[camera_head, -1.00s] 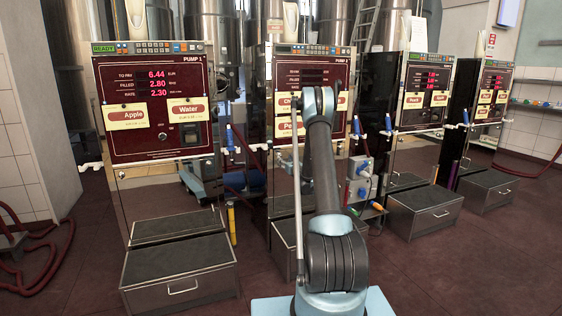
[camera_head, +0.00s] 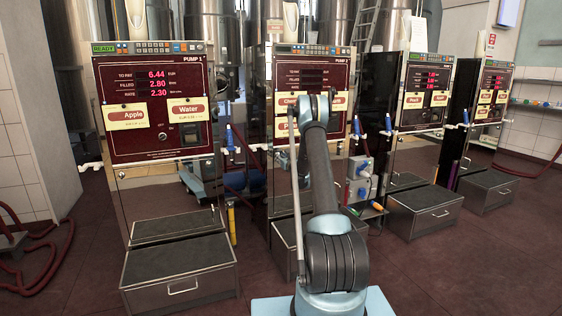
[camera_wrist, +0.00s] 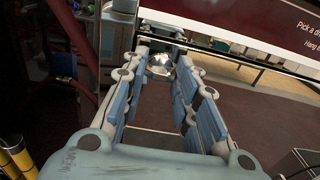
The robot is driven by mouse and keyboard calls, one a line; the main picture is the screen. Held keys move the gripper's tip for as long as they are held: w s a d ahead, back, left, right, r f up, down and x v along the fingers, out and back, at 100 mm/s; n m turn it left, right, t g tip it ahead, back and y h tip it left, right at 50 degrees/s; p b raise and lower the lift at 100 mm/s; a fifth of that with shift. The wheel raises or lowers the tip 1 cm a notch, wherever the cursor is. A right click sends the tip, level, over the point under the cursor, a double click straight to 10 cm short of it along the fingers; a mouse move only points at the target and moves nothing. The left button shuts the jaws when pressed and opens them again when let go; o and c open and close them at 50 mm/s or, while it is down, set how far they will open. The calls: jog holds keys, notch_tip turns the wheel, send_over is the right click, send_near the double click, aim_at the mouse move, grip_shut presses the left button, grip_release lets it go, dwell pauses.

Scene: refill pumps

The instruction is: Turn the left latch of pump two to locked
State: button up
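Pump two (camera_head: 345,76) is the second dark-red panel from the left in the head view, partly covered by my arm. A white latch (camera_head: 257,147) shows at its lower left edge; its exact turn is too small to tell. In the wrist view, a pale latch piece (camera_wrist: 160,27) sits at the panel's lower left corner, just beyond my fingertips. My gripper (camera_wrist: 163,58) is open, its two blue-padded fingers apart. A shiny rounded piece (camera_wrist: 160,65) shows between the tips; I cannot tell what it is or whether a finger touches it. The head view hides my gripper behind the arm.
Pump one (camera_head: 155,100) stands to the left, with a step box (camera_head: 180,272) before it. More pumps (camera_head: 425,88) stand to the right. A blue-and-grey socket box (camera_head: 361,180) hangs beside pump two. In the wrist view, a yellow-black post (camera_wrist: 17,158) stands at lower left.

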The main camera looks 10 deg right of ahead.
jog(key=shift+c, duration=0.9)
jog(key=shift+s+a+f+n, duration=0.1)
jog(key=shift+n, duration=4.4)
jog(key=shift+a+f+n, duration=0.1)
jog(key=shift+n, duration=4.4)
jog(key=o, duration=1.1)
jog(key=shift+c, duration=0.2)
